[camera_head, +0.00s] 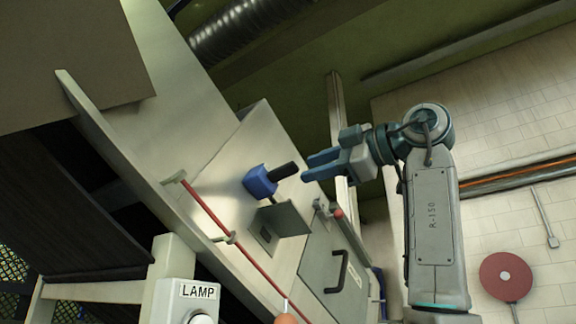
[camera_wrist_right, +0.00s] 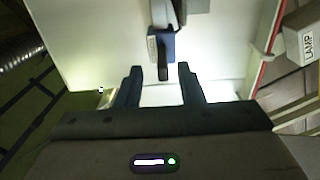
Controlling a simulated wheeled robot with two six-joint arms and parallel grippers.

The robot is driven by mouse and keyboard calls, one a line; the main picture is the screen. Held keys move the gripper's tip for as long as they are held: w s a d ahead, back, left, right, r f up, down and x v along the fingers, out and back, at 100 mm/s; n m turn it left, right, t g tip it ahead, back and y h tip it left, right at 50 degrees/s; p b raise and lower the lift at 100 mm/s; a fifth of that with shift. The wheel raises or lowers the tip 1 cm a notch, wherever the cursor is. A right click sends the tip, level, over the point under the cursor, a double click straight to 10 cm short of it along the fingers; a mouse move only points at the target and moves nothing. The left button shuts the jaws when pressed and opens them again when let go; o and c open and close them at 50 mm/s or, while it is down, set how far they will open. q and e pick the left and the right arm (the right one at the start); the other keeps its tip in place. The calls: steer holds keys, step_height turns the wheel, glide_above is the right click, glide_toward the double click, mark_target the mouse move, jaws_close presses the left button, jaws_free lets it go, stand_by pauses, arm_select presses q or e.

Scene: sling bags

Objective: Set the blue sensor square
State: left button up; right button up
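The blue sensor (camera_head: 259,182) is a small blue block with a black cylindrical end (camera_head: 284,171) pointing toward my right gripper. It sits on a thin post above a grey bracket plate (camera_head: 284,220) and looks turned at an angle to the panel. In the right wrist view the blue sensor (camera_wrist_right: 170,46) is straight ahead, its black end (camera_wrist_right: 163,74) lined up between the fingertips. My right gripper (camera_head: 307,167) is open and empty, with its fingertips just short of the black end. It also shows in the wrist view (camera_wrist_right: 159,69). My left gripper is not in view.
A red rod (camera_head: 207,213) runs along the pale panel's left side. A box marked LAMP (camera_head: 190,294) stands at the lower left. A black handle (camera_head: 337,272) is on the cabinet front below. A red disc (camera_head: 506,276) lies on the tiled floor at right.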

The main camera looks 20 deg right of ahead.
mark_target(298, 169)
steer(key=w+a, duration=0.1)
steer(key=w+a+p, duration=0.1)
steer(key=a, duration=0.1)
steer(key=w+a+p, duration=0.1)
steer(key=w+a, duration=0.1)
steer(key=shift+r, duration=0.25)
steer(key=shift+w, duration=0.25)
steer(key=shift+w+d+f, duration=0.1)
steer(key=shift+w+f, duration=0.05)
steer(key=shift+c, duration=0.2)
steer(key=c, duration=0.7)
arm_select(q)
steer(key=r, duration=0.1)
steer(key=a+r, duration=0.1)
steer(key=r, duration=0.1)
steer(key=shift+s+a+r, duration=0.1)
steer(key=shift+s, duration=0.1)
arm_select(e)
jaws_close()
